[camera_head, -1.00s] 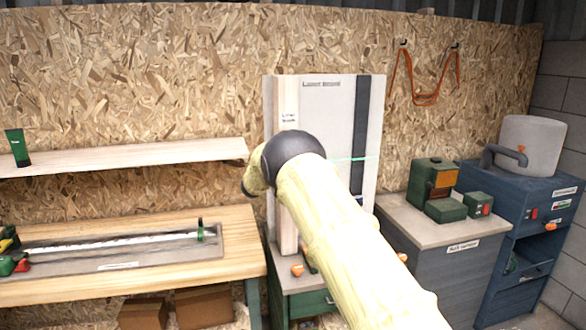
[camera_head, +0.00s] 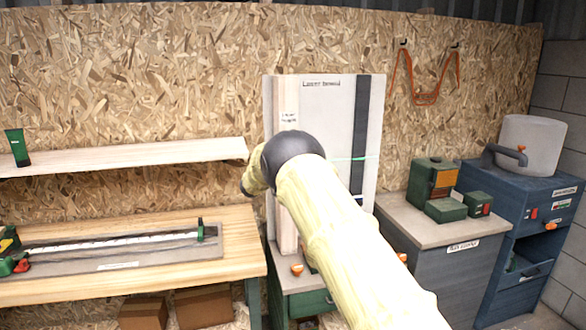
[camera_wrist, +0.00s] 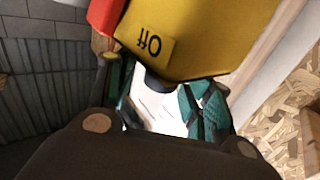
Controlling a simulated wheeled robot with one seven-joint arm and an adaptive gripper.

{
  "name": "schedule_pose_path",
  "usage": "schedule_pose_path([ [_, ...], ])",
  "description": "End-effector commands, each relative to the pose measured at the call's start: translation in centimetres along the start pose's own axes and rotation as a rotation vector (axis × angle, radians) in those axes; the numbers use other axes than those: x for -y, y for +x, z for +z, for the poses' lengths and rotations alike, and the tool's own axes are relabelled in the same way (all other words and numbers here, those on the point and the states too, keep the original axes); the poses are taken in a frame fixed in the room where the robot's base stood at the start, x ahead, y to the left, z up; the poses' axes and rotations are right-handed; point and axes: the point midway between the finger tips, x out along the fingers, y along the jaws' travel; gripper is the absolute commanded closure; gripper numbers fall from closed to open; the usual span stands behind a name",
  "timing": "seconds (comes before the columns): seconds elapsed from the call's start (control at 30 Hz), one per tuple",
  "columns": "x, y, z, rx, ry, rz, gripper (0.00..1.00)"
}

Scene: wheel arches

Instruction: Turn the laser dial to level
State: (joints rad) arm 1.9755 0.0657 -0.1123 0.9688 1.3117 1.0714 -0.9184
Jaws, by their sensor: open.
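In the wrist view a yellow block (camera_wrist: 205,35) marked "Off", upside down in the picture, fills the top middle, with a red part (camera_wrist: 104,14) at its left. A dark round piece (camera_wrist: 158,82) shows just under it; I cannot tell if this is the dial. My gripper (camera_wrist: 160,98) is open, its teal fingers on either side of that dark piece; contact is unclear. In the head view my arm hides the gripper and the laser. A thin green laser line (camera_head: 362,158) crosses the pale board (camera_head: 322,105) and its dark strip.
A wooden bench (camera_head: 150,275) and a shelf (camera_head: 120,158) are at left. A grey cabinet (camera_head: 440,265) with green boxes (camera_head: 432,180) and a blue unit (camera_head: 530,205) stand at right. An orange strap (camera_head: 425,98) hangs on the wall.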

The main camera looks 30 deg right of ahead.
Motion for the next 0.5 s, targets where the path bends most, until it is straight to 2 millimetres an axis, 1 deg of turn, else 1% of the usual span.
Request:
schedule_pose_path([
  [0.17,0.1,-2.1,-0.1,0.001,0.000,-0.003,0.49],
  [0.5,0.1,-8.2,0.0,0.000,0.000,-0.002,0.49],
])
